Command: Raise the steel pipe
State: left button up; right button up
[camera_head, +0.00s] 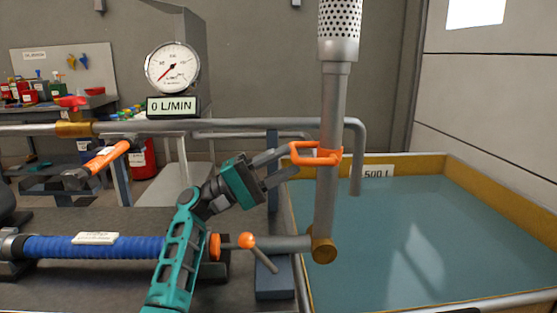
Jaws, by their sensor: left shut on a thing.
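The steel pipe (325,205) stands nearly upright, tilted slightly, above the near left edge of the water tank. Its lower end meets a brass elbow joint (323,249), and a perforated strainer (339,28) caps its top. An orange handle (316,154) is clamped around the pipe at mid-height. My left gripper (279,167) reaches in from the left and is shut on this orange handle; the exact finger contact is small in the picture. My right gripper is not in view.
The water tank (462,168) lies right of the pipe. A horizontal pipe (235,126) with a downturned end runs behind it. A gauge (172,67) above a "0 L/MIN" display, a blue hose (75,246) and an orange-knobbed lever (247,240) stand left.

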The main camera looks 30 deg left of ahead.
pick_arm(q)
jog(key=o, duration=0.3)
jog(key=shift+w+d+f, duration=0.1)
jog(key=shift+d+f, duration=0.15)
jog(key=shift+f, duration=0.2)
jog(key=shift+o, duration=0.3)
jog(key=shift+r, duration=0.1)
jog(key=shift+a, duration=0.15)
jog(key=v, duration=0.7)
jog(key=shift+a, duration=0.2)
